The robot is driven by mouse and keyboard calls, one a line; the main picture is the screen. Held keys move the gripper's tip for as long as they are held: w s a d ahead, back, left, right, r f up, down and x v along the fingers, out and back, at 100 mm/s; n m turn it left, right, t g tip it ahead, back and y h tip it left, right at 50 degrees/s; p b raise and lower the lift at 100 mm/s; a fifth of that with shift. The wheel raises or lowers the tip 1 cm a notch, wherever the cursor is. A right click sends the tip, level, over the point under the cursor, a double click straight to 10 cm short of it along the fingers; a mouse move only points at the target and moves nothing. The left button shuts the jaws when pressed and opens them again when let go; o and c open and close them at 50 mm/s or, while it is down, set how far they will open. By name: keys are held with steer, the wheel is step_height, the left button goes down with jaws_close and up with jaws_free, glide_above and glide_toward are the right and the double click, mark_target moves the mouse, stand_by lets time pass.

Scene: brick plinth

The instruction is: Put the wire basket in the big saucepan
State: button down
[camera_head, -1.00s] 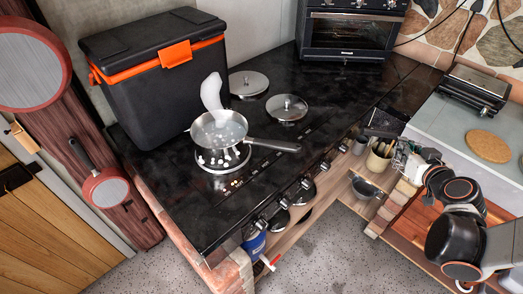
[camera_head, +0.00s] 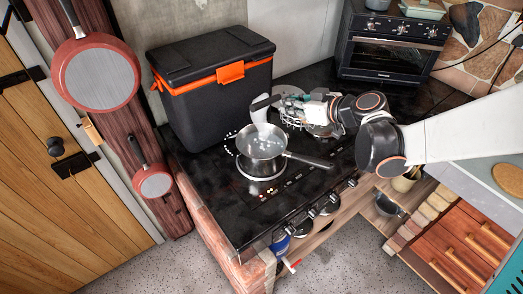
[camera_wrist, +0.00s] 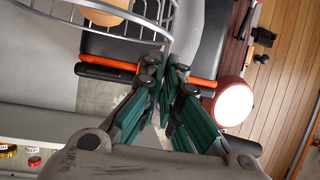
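The big saucepan (camera_head: 262,146) is a steel pan on the front left of the black hob, its handle pointing right. A white upright object (camera_head: 260,113) stands at its back rim. My gripper (camera_head: 303,108) is above the hob, to the right of and behind the pan. The wire basket (camera_head: 291,119) hangs at it, apart from the pan. In the wrist view the basket's wire rim (camera_wrist: 148,32) runs down to my green-padded fingertips (camera_wrist: 167,78), which close together on it. A tan rounded thing (camera_wrist: 103,12) shows within the wires. Most of the basket is out of frame.
A black cool box (camera_head: 215,95) with an orange latch stands behind the pan, close to its left. Steel lids (camera_head: 288,92) lie on the hob behind the basket, partly hidden. A toaster oven (camera_head: 392,48) stands at the back right. Small white bits lie around the pan.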

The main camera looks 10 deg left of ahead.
steer(key=s+a+r+n+g+y+p, duration=0.2)
steer(key=s+a+r+n+g, duration=0.15)
steer(key=a+r, duration=0.55)
step_height(320, 180, down, 21)
steer(key=a+b, duration=0.1)
steer(key=b, duration=1.1)
steer(key=shift+s+a, duration=0.15)
steer(key=shift+f+t+b, duration=0.1)
steer(key=shift+t+b, duration=0.15)
steer(key=shift+b, duration=0.05)
steer(key=shift+f+b, duration=0.35)
steer(key=shift+f, duration=0.05)
steer(key=shift+f, duration=0.2)
steer(key=c, duration=1.8)
jaws_free()
